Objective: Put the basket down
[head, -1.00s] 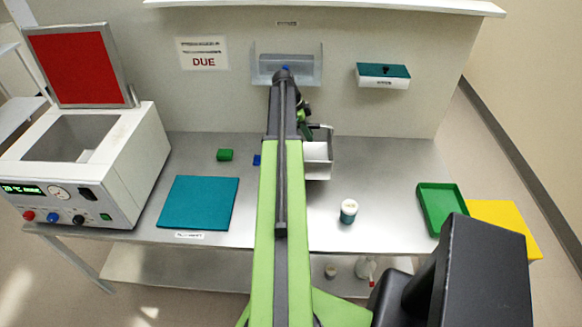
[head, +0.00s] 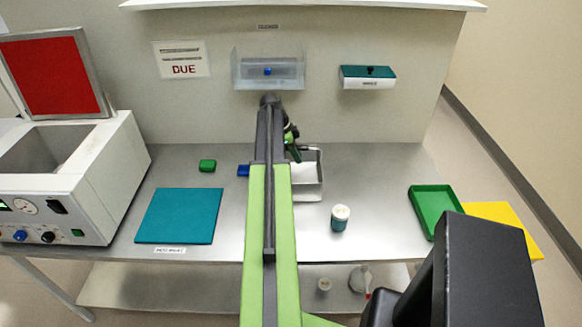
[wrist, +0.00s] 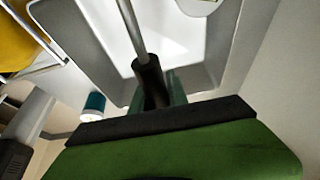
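The basket (head: 309,192) is a silver-grey open metal box over the middle of the bench, partly hidden behind my arm. In the wrist view its pale inside and grey wall (wrist: 222,45) fill the upper middle. A metal rod with a dark grip, its handle (wrist: 150,80), runs down to my gripper. My gripper (head: 293,152) is at the basket's handle, and its green and black jaw parts show in the wrist view (wrist: 155,103). It appears shut on the handle. Whether the basket's underside touches the bench (head: 385,215) is hard to tell.
A white-lidded teal jar (head: 340,218) stands right of the basket. A green tray (head: 433,212) and yellow mat (head: 500,222) lie farther right. A red-lidded machine (head: 80,180) stands far left.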

